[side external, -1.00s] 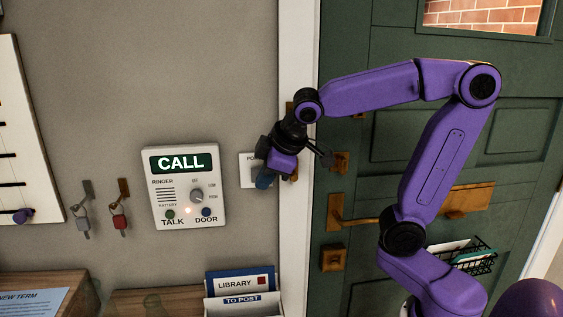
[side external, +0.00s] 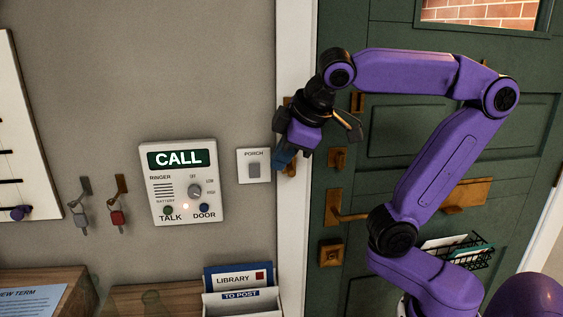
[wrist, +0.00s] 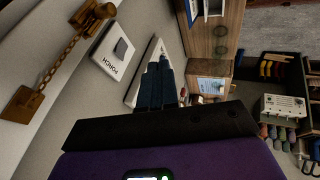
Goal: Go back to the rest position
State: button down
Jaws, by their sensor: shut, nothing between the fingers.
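My gripper (side external: 281,161) is in front of the door frame, just right of the white PORCH switch (side external: 254,166) in the side view. Its dark blue fingers are together and hold nothing; they also show closed in the wrist view (wrist: 156,82). The PORCH switch shows at the upper left of the wrist view (wrist: 113,51), apart from the fingers. The CALL panel (side external: 181,181) is on the wall further left, with a small light lit between its TALK and DOOR buttons.
The green door (side external: 400,140) with brass handle (side external: 345,212) stands behind my arm. A letter holder (side external: 243,303) sits on the bench below. Two keys hang on hooks (side external: 120,200) left of the panel. A brass door chain (wrist: 62,60) shows in the wrist view.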

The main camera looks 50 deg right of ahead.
jog(key=s+f+n+g+y, duration=0.1)
jog(key=s+f+n+g, duration=0.3)
jog(key=s+f, duration=1.3)
jog(key=shift+s+a+f+n+g, duration=0.15)
jog(key=shift+a+n+g, duration=0.2)
jog(key=shift+g, duration=0.75)
